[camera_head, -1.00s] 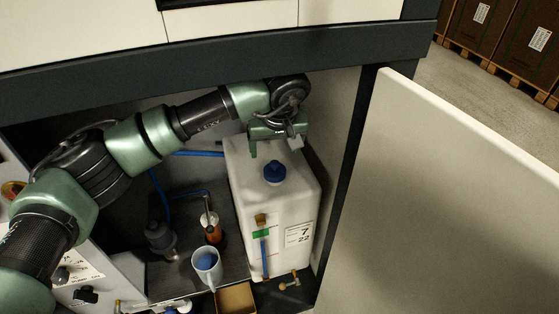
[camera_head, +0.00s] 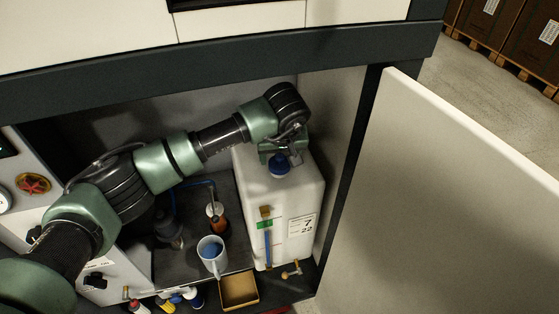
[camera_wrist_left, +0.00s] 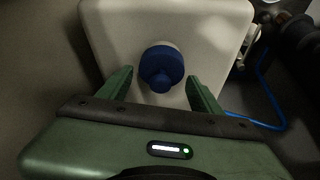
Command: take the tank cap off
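The tank (camera_head: 302,190) is a white box-shaped container inside the cabinet. Its blue cap (camera_head: 279,166) sits on top, and the cap also shows in the left wrist view (camera_wrist_left: 161,68). My left gripper (camera_head: 281,162) is at the cap. In the left wrist view the gripper's two green fingers (camera_wrist_left: 160,92) are spread wide, one on each side of the cap, with gaps between them and it. The fingertips are partly hidden in the head view. My right gripper is not in view.
The open white cabinet door (camera_head: 450,200) stands at the right. The cabinet's dark top edge (camera_head: 220,78) is above my left arm.

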